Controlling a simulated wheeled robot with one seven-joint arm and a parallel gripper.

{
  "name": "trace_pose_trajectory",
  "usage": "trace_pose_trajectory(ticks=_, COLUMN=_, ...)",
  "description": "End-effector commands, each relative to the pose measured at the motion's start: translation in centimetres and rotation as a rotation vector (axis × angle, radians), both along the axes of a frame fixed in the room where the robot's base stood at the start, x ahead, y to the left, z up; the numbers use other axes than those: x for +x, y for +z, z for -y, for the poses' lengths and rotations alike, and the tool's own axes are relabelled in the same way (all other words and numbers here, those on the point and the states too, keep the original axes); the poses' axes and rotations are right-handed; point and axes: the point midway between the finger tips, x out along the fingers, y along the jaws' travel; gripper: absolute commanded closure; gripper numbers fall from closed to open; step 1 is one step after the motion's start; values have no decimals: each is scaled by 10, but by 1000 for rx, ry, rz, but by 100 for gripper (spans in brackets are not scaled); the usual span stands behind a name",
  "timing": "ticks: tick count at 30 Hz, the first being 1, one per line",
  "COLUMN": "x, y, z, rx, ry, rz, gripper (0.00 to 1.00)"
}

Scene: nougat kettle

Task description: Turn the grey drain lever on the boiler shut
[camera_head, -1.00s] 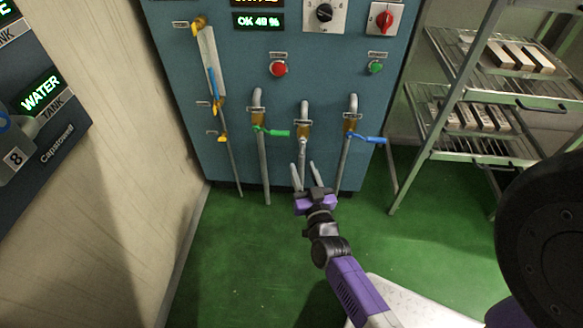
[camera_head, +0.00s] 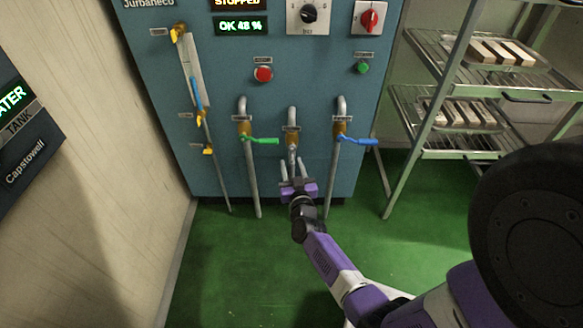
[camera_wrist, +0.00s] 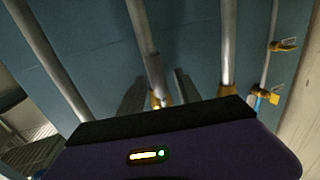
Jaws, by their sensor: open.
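The boiler (camera_head: 215,70) is a blue panel with three bent grey pipes low on its front. The middle pipe has a brass valve (camera_head: 291,131), and its grey drain lever (camera_head: 292,148) appears to hang down along the pipe, hard to tell from it. My gripper (camera_head: 292,166) is open just below this valve, fingers pointing toward the boiler on either side of the middle pipe's line. In the wrist view, the finger tips (camera_wrist: 160,86) flank a pipe and a yellow valve part (camera_wrist: 155,99); the lever is not clear there. Contact cannot be told.
A green lever (camera_head: 264,140) on the left pipe and a blue lever (camera_head: 357,141) on the right pipe both point right, close beside my gripper. A sight tube with yellow taps (camera_head: 208,151) stands left. A metal rack (camera_head: 420,125) stands right. The green floor (camera_head: 225,260) is open.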

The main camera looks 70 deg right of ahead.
Motion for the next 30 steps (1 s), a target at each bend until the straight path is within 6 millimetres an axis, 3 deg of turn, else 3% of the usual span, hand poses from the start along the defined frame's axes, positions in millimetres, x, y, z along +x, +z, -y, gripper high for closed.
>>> trace_pose_trajectory(ticks=10, x=3, y=0, z=4, rx=0, ry=0, rz=0, gripper=60)
trace_pose_trajectory(ticks=16, x=3, y=0, z=4, rx=1, ry=0, rz=1, gripper=99)
trace_pose_trajectory(ticks=30, x=2, y=0, z=4, rx=1, ry=0, rz=1, gripper=100)
